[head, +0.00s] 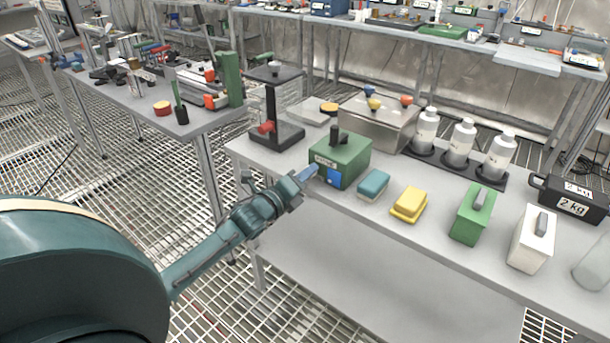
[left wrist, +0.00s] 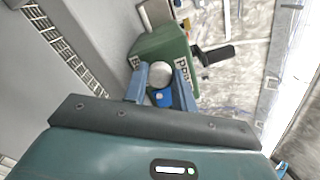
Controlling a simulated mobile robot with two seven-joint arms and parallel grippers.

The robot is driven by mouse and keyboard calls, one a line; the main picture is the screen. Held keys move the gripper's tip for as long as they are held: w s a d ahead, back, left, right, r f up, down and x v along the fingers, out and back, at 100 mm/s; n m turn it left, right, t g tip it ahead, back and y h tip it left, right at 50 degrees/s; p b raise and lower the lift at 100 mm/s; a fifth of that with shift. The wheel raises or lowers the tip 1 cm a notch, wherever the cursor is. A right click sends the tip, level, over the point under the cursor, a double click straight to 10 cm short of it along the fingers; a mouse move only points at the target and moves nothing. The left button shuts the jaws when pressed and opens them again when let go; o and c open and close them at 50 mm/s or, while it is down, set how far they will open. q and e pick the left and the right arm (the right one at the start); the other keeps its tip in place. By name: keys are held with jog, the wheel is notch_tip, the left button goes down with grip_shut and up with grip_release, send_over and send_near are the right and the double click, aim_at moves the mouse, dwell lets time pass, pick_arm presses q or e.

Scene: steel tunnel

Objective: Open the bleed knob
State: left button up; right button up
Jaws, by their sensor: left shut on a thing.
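A green box (head: 342,160) with a black handle on top and a blue square on its front stands near the left end of the steel bench. It also shows in the left wrist view (left wrist: 160,46). My left gripper (head: 306,175) reaches the left part of its front face. In the left wrist view my left gripper (left wrist: 161,90) has its two blue-grey fingers on either side of a round silver knob (left wrist: 161,75) on the box, and is shut on it. A blue part shows just below the knob. The knob is hidden in the head view. My right gripper is not in view.
A black stand with a red knob (head: 266,127) is behind the box to the left. White bottles (head: 460,140) stand in a rack behind.

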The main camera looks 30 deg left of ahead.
pick_arm(q)
jog(key=c, duration=0.3)
